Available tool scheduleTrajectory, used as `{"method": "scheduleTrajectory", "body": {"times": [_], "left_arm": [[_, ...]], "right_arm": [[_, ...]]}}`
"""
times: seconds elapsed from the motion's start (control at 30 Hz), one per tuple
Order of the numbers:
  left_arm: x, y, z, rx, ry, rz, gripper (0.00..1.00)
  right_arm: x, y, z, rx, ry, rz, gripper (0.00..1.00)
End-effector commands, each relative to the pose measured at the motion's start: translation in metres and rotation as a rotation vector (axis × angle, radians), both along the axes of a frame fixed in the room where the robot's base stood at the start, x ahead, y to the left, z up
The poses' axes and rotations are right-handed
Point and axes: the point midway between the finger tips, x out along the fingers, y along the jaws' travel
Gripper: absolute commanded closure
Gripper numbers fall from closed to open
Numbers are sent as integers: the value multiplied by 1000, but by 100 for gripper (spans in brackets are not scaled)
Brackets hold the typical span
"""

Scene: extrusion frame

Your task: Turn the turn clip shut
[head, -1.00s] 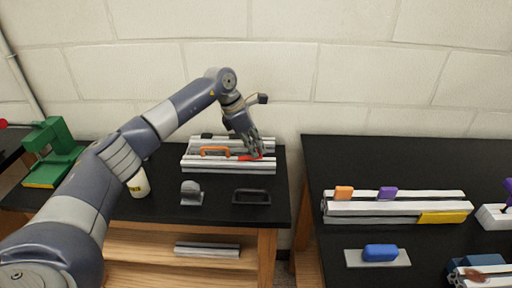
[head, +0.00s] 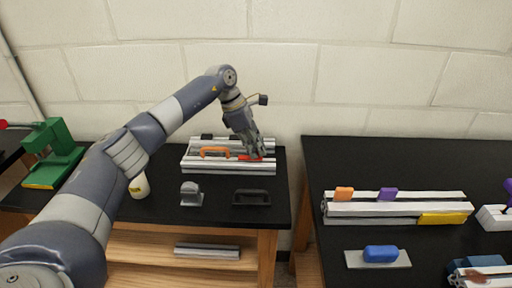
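The extrusion frame (head: 228,170) lies on the left black table, made of pale metal rails. A small red part (head: 243,158), which looks like the turn clip, sits on the frame's right half, partly hidden by the gripper. An orange handle (head: 214,151) is on the frame to its left. My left gripper (head: 256,156) points down at the red part, touching it or just above it. Its fingers look close together, but the view is too small to show whether they are closed on it. My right gripper is not in view.
A grey bracket (head: 191,194), a black handle (head: 251,197) and a white-yellow bottle (head: 139,185) stand in front of the frame. A green press (head: 52,152) is at left. The right table (head: 400,160) holds more rails; a gap separates the tables.

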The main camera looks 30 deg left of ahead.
Motion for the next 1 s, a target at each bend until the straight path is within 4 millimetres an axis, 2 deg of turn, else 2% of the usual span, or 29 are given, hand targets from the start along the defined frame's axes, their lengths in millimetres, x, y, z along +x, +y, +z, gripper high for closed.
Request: {"method": "scheduleTrajectory", "body": {"times": [0.03, 0.07, 0.47, 0.57, 1.0], "left_arm": [[0, 0, 1, 1, -2, 1, 74], [0, 0, 1, 1, -2, 1, 70], [0, 2, 4, -1, -1, 2, 70], [-2, 6, 16, -1, -4, 3, 70], [-16, 36, 95, -1, -3, 3, 70]], "right_arm": [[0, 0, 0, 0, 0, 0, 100], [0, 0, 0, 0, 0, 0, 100], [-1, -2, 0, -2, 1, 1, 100], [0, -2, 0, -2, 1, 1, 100], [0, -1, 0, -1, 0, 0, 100]]}}
